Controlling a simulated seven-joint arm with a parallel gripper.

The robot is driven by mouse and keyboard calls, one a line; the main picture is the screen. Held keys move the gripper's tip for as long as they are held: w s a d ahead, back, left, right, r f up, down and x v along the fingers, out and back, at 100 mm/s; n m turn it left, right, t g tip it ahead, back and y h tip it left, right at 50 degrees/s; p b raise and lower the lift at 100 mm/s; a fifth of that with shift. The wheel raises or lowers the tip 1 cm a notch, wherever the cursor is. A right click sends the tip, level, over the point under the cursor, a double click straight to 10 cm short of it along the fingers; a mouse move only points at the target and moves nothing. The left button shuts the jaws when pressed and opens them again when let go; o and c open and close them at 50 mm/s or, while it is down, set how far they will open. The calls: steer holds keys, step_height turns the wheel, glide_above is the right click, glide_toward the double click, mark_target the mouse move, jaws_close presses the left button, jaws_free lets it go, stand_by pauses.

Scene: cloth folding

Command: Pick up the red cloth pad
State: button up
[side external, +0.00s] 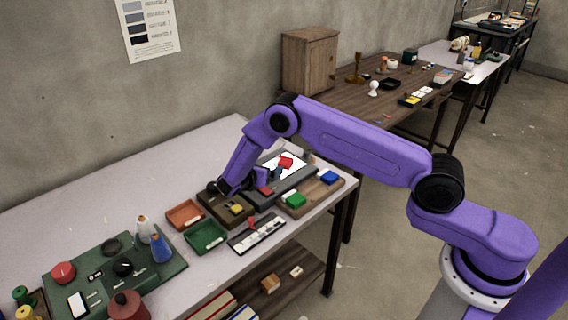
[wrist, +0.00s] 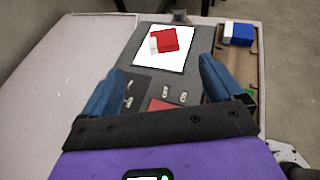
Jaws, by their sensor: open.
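A red cloth pad (wrist: 167,39) with a small white part at its left edge lies on a white sheet (wrist: 176,60) on a dark grey board (wrist: 201,46). In the side external view the red pad (side external: 286,161) shows on the white sheet just beyond my fingers. My gripper (wrist: 162,70) is open, its two blue fingers apart with nothing between them. The fingertips are on the near side of the pad, apart from it. In the side view my gripper (side external: 268,177) is low over the board and partly hides it.
A second flat red piece (wrist: 160,105) lies nearer, between the fingers' bases. A wooden tray (side external: 312,196) with a blue block (side external: 329,177) and a green block (side external: 295,200) is to the right. Orange (side external: 185,214) and green (side external: 206,236) trays stand in front.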

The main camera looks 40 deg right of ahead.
glide_toward(284, 159)
steer(key=x, duration=0.4)
steer(key=shift+w+d+r, duration=0.15)
steer(key=shift+w+r, duration=0.05)
steer(key=shift+s+x, duration=0.2)
steer(key=shift+x, duration=2.55)
steer(key=c, duration=1.1)
steer(key=shift+r, duration=0.1)
